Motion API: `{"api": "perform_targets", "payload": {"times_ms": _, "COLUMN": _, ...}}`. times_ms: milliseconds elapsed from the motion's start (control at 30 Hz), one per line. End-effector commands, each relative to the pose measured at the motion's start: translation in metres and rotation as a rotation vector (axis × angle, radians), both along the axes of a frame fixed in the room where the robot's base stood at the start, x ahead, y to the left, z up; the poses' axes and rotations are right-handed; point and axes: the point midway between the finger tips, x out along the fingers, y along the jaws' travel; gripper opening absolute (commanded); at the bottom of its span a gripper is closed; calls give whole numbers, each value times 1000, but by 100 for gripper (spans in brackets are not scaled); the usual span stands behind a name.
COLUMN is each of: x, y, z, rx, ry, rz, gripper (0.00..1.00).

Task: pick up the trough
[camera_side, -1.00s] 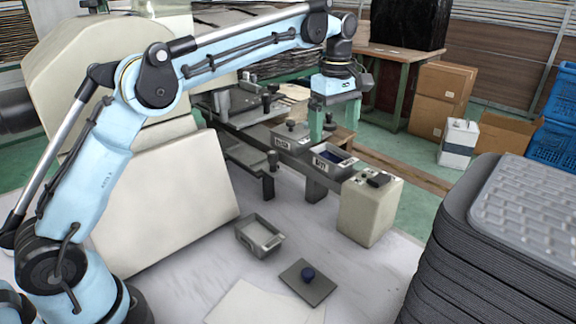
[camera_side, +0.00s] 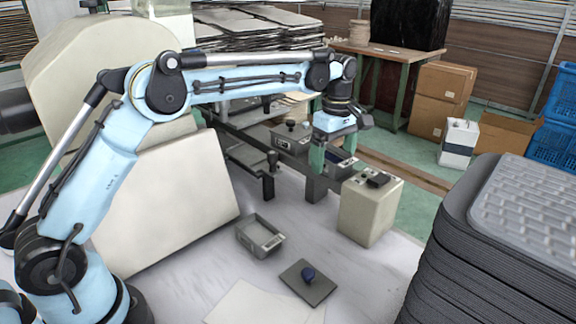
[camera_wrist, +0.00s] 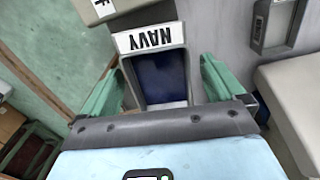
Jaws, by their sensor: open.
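A grey trough with a white label reading NAVY (camera_wrist: 150,38) and a dark blue inside (camera_wrist: 162,75) sits in the rail. In the side view this trough (camera_side: 344,168) is partly hidden by my gripper (camera_side: 334,150). In the wrist view my gripper (camera_wrist: 160,80) is open, with one green finger on each side of the trough. I cannot tell whether the fingers touch it. A second, empty grey trough (camera_side: 246,238) stands on the table. A flat grey lid with a dark blue knob (camera_side: 322,291) lies in front of it.
A lidded trough (camera_side: 288,143) sits farther back in the rail. A cream box (camera_side: 366,215) stands at the rail's near end. White sheets (camera_side: 262,305) lie at the table's front. A tall stack of dark trays (camera_side: 470,265) fills the right.

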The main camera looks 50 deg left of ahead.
Motion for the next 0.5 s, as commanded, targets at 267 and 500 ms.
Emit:
{"api": "perform_targets", "payload": {"times_ms": 267, "x": 0, "y": 0, "z": -5, "rx": 0, "ry": 0, "rz": 0, "gripper": 96}}
{"api": "perform_targets", "payload": {"times_ms": 500, "x": 0, "y": 0, "z": -5, "rx": 0, "ry": 0, "rz": 0, "gripper": 65}}
